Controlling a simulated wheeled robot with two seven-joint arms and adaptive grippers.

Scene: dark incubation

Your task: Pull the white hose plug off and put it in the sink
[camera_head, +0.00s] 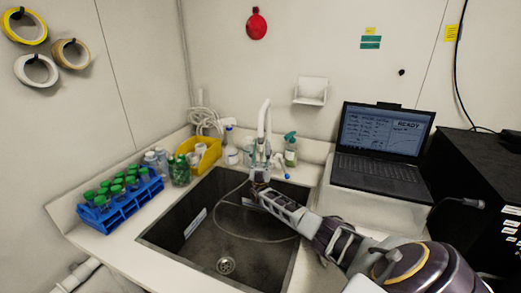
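My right arm comes in from the lower right, and my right gripper (261,177) is over the back of the sink (196,262), just below the white faucet (264,118). The gripper's fingers are small and dark here, and I cannot tell whether they are open or shut on something. A thin pale hose (243,237) loops down through the basin, from near the gripper and round under my forearm. I cannot make out the white hose plug; it may be hidden at the fingers. My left gripper is not in view.
On the counter left of the sink are a blue rack (121,205) of green-capped tubes, several bottles and a yellow bin (207,155). Bottles (291,152) stand beside the faucet. A laptop (382,145) and a black box (478,185) are at right. The basin's front is clear around the drain (226,265).

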